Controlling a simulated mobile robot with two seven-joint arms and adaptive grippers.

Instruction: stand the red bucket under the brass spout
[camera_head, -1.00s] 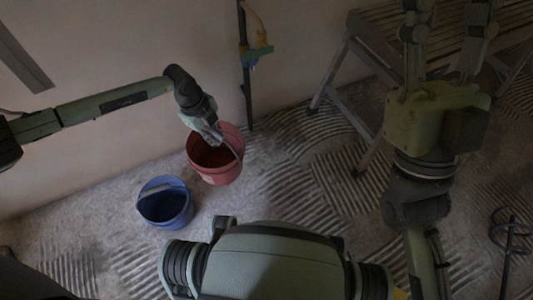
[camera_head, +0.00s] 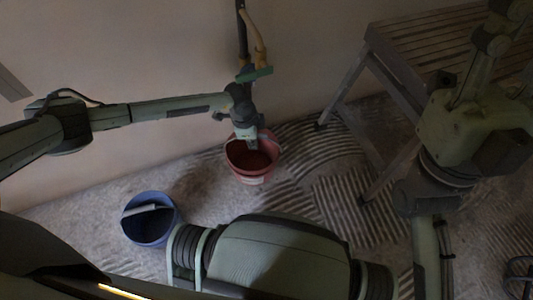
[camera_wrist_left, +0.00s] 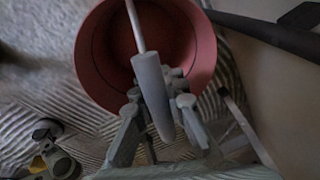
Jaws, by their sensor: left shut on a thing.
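The red bucket (camera_head: 250,178) is upright by the wall, below and close to the tan, brass-coloured curved spout pipe (camera_head: 259,45) with its green part. My left gripper (camera_head: 251,145) is above the bucket, shut on the pale grip of its handle. In the left wrist view the grip (camera_wrist_left: 152,90) lies between the fingers, with the red bucket (camera_wrist_left: 206,50) beneath. I cannot tell whether its base touches the floor. My right gripper (camera_head: 505,60) is empty at the upper right, fingers apart, partly cut off by the frame.
A blue bucket (camera_head: 160,238) stands on the floor to the left, apart from the red one. A slatted trestle table (camera_head: 410,65) stands at the right, its legs on the ridged floor. A dark coiled tool (camera_head: 520,270) is at the lower right edge.

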